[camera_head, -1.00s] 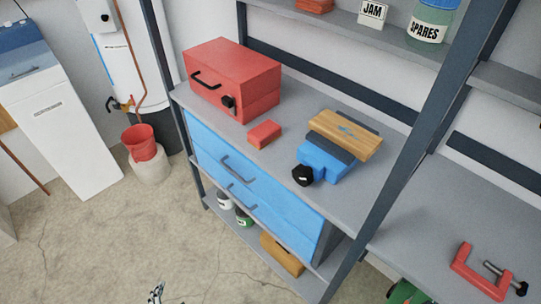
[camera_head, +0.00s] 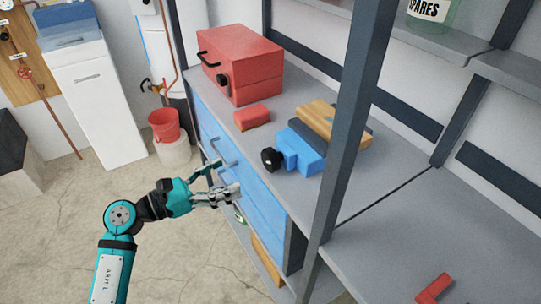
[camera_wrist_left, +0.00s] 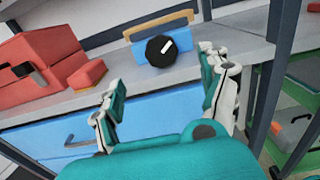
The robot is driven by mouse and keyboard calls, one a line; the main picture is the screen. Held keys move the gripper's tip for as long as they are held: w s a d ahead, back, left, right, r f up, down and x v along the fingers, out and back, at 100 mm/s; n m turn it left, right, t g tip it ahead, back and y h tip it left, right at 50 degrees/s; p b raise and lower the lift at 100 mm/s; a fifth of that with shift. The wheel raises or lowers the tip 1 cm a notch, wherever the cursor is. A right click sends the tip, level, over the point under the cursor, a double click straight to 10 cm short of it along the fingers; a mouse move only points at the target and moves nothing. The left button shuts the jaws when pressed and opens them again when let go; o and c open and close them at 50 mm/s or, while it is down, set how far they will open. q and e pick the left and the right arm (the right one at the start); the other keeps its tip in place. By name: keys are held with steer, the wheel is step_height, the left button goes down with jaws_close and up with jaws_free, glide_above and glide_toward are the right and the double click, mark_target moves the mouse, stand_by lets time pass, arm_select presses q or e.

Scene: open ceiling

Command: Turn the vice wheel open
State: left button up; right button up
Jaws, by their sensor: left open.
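The vice is a blue block (camera_head: 304,150) on the grey bench, with a wooden board (camera_head: 331,122) at its top. Its black wheel (camera_head: 271,158) faces the bench's front edge. The wheel also shows in the left wrist view (camera_wrist_left: 160,51), with a white mark on its face, between and beyond my fingers. My left gripper (camera_head: 219,180) is open and empty. It is in front of the blue drawers, lower than the wheel and apart from it. In the wrist view the two fingers (camera_wrist_left: 163,92) are spread wide. My right gripper is not in view.
A red toolbox (camera_head: 240,68) and a small red block (camera_head: 252,117) stand left of the vice. A dark shelf post (camera_head: 352,120) rises right of it. Blue drawers (camera_head: 262,205) with handles are below. Open floor lies left.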

mark_target(266, 160)
arm_select(q)
steer(key=p+x, duration=0.1)
steer(key=x, duration=1)
steer(key=shift+w+d+p, duration=0.1)
steer(key=shift+d+p, duration=0.15)
steer(key=shift+p, duration=0.15)
steer(key=shift+w+d, duration=0.3)
steer(key=shift+d, duration=0.1)
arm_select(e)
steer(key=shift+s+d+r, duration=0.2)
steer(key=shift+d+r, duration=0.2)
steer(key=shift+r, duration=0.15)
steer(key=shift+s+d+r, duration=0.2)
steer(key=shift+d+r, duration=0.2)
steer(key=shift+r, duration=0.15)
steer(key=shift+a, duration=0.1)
arm_select(q)
steer(key=c, duration=1.1)
steer(key=shift+c, duration=0.2)
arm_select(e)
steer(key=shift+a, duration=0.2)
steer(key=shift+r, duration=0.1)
